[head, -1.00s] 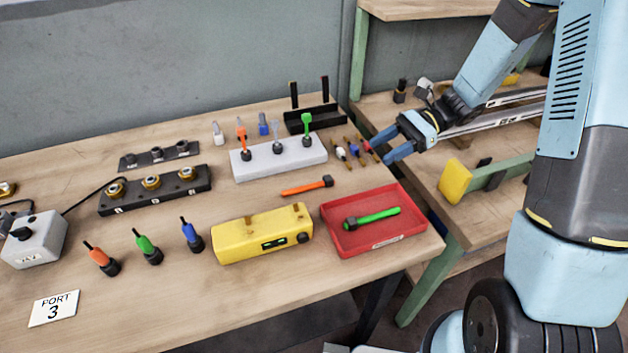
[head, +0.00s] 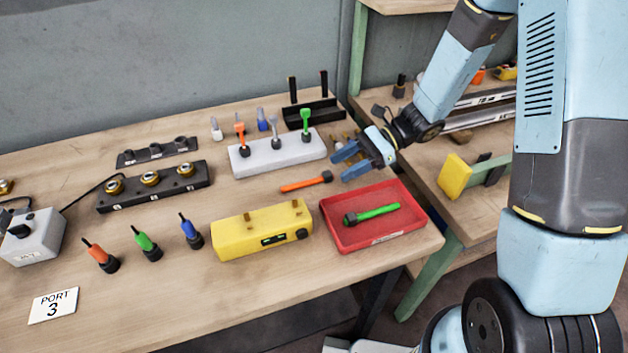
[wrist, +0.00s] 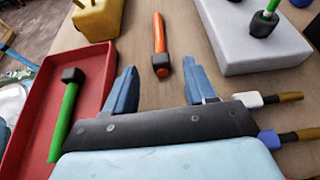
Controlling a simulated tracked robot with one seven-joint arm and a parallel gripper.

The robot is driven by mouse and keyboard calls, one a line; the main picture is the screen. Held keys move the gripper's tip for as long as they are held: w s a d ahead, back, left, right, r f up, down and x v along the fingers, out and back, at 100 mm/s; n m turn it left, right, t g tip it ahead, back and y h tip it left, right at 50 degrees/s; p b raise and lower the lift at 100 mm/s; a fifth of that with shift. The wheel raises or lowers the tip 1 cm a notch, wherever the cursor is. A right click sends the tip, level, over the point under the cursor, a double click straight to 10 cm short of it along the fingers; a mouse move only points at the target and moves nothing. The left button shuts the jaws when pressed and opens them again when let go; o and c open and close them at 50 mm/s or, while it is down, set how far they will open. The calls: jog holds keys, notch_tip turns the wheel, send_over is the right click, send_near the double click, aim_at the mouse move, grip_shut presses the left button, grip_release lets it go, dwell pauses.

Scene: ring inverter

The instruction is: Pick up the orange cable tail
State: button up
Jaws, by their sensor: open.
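The orange cable tail (head: 302,185) lies flat on the wooden table between the yellow box and the white block. Its dark collar end faces my gripper. In the wrist view the orange cable tail (wrist: 158,34) points away from me, and its dark collar is centred ahead of the gap between the fingers. My gripper (head: 343,164) is open and empty, just right of the tail in the head view. The fingers also show in the wrist view (wrist: 162,82), apart from the tail and on either side of its line.
A red tray (head: 410,235) holding a green cable tail (head: 378,213) sits at the front right. A white block (head: 245,165) with upright plugs stands behind the tail. A yellow box (head: 235,236) is in front. White and blue tipped pieces (wrist: 268,137) lie close to my gripper's right finger.

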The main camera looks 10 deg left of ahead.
aim_at(331, 174)
jog(key=x, duration=0.4)
jog(key=shift+w, duration=0.1)
grip_shut()
dwell(0.4)
